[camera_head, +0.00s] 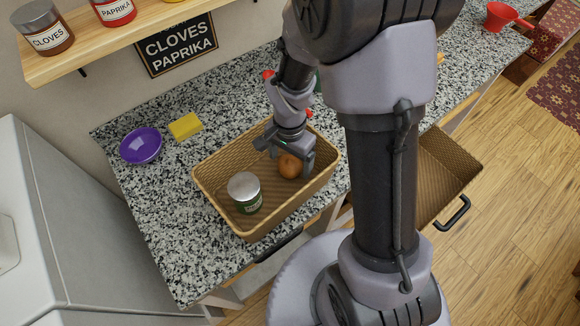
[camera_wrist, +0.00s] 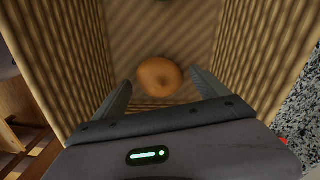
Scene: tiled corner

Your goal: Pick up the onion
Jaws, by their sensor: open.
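The onion (camera_head: 289,166) is round and orange-brown and lies inside a tan woven basket (camera_head: 212,213) on the counter. In the wrist view the onion (camera_wrist: 159,76) rests on the basket floor, ahead of and between my two fingers. My gripper (camera_head: 285,158) reaches down into the basket at the onion, with its fingers spread apart. In the wrist view my gripper (camera_wrist: 160,88) is open and holds nothing. I cannot tell whether a finger touches the onion.
A jar (camera_head: 244,192) with a silver lid stands in the basket, left of the onion. A purple bowl (camera_head: 141,146) and a yellow sponge (camera_head: 185,126) lie on the speckled counter (camera_head: 150,215). The basket walls rise close around my gripper. An open drawer (camera_head: 440,170) is at the right.

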